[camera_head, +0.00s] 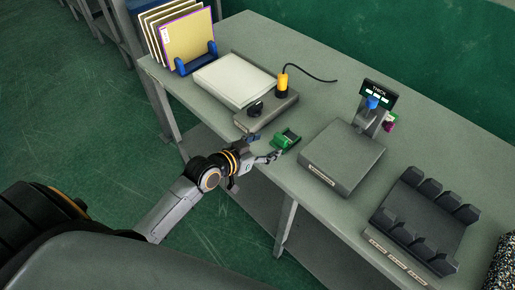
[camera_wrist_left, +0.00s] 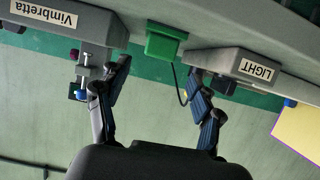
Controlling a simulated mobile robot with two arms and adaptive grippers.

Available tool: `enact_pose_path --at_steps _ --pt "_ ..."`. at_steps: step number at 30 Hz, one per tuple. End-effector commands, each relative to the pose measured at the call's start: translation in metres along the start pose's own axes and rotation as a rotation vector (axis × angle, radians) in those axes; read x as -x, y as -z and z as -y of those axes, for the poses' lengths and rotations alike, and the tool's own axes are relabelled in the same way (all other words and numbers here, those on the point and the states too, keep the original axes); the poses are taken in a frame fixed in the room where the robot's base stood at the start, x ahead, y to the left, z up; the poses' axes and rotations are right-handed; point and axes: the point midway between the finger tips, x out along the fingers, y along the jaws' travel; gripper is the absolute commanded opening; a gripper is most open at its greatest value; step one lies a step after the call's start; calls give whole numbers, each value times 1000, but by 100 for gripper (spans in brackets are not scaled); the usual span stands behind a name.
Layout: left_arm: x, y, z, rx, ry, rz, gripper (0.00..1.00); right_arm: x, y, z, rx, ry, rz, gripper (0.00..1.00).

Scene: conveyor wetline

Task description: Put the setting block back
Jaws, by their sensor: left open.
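A small green block (camera_head: 280,142), likely the setting block, sits at the table's front edge with a dark patch beside it. It also shows in the left wrist view (camera_wrist_left: 165,42), upside down, just past the fingertips. My left gripper (camera_head: 265,147) is open and empty, its two fingers spread at the table edge just left of the block. In the left wrist view the fingers (camera_wrist_left: 160,72) stand apart on either side of the block, not touching it. My right gripper is not in view.
A thickness gauge (camera_head: 340,158) with a small display stands right of the block. A grey base with a yellow-topped lamp (camera_head: 282,84) and cable lies behind left. A dark slotted rack (camera_head: 425,222) is farther right. Folders (camera_head: 187,38) stand at the far left.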

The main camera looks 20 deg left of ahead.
Motion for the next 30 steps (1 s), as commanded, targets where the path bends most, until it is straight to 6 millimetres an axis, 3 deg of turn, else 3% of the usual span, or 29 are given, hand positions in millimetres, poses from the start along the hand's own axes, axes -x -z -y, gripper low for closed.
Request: enact_pose_path --at_steps 3,8,25,30 --pt "19 -1 0 -1 0 0 66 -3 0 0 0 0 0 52" --pt "32 0 0 -1 -1 0 66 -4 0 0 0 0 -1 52" --pt "34 0 -1 0 -1 1 66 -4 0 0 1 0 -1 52" --pt "44 -22 -20 2 -13 104 66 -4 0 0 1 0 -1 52"
